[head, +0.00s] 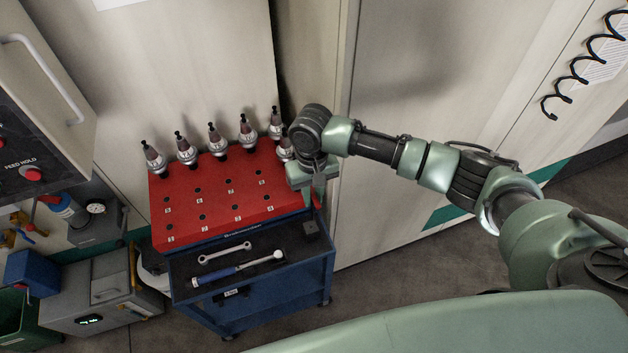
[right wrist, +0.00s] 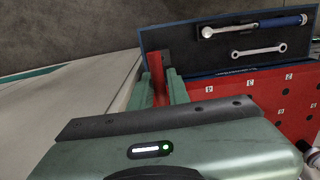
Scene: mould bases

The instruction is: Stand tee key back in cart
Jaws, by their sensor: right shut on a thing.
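My right gripper (head: 316,192) is at the right end of the cart's red top (head: 225,206), pointing down, and is shut on the tee key. Only a red part of the tee key (head: 317,200) shows below the gripper; the rest is hidden. In the right wrist view, the red tee key (right wrist: 158,82) shows between my green fingers (right wrist: 160,92). The blue cart (head: 255,307) has a dark front tray with a small dark block (head: 311,230) at its right corner, just below the gripper. I cannot tell whether the tee key touches the block. My left gripper is not in view.
A wrench (head: 224,252) and a blue-handled torque wrench (head: 236,268) lie in the tray. A pale cabinet wall (head: 400,190) stands close on the right.

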